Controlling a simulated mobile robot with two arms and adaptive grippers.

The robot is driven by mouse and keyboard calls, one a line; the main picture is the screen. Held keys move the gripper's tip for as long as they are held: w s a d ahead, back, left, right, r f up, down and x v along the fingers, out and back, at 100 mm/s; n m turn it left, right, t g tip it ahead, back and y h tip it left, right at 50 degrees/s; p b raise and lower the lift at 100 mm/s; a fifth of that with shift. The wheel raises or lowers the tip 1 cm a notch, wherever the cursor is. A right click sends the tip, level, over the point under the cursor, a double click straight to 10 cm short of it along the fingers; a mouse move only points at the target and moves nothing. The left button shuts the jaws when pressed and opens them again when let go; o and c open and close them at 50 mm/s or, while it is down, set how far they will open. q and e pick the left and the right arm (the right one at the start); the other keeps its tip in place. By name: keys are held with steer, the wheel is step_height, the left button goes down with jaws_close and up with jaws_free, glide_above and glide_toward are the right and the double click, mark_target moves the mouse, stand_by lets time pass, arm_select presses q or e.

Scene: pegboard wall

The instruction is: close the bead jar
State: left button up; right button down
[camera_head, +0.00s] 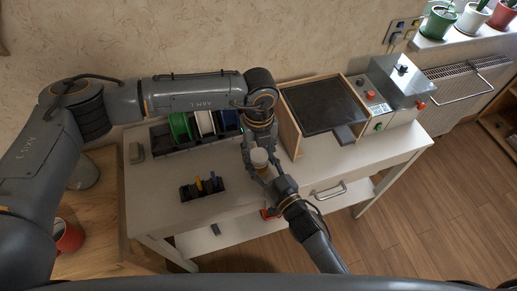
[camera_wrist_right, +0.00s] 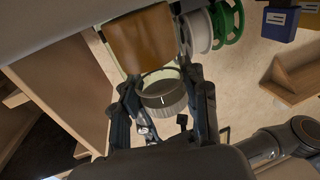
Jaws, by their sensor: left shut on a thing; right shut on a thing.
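The bead jar (camera_wrist_right: 140,40) appears as a blurred amber body at the top of the right wrist view. A grey ridged lid with a pale rim (camera_wrist_right: 165,92) is just below it in that picture. I cannot tell whether lid and jar touch. My right gripper (camera_wrist_right: 163,88) is shut on the lid, one finger on each side. In the head view my left gripper (camera_head: 257,143) reaches down at a pale round top (camera_head: 259,156); it is shut, apparently on the jar, its fingertips partly hidden. My right gripper (camera_head: 272,180) meets it from the lower right.
The white table (camera_head: 215,205) carries a spool rack with green, white and blue spools (camera_head: 203,122), a small dark holder (camera_head: 203,188), a dark-topped wooden box (camera_head: 325,105) and a grey machine (camera_head: 395,85). The table's front edge is close to both grippers.

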arm_select(q)
steer(key=shift+s+a+f, duration=0.15)
steer(key=shift+f, duration=0.45)
steer(key=shift+o, duration=1.5)
steer(key=shift+o, duration=0.2)
steer(key=shift+h, duration=0.3)
steer(key=shift+r, duration=0.1)
steer(key=shift+c, duration=0.3)
steer(key=shift+c, duration=0.2)
steer(key=shift+o, duration=0.2)
steer(key=shift+t+h, duration=0.4)
steer(key=shift+h, duration=0.1)
steer(key=shift+c, duration=0.2)
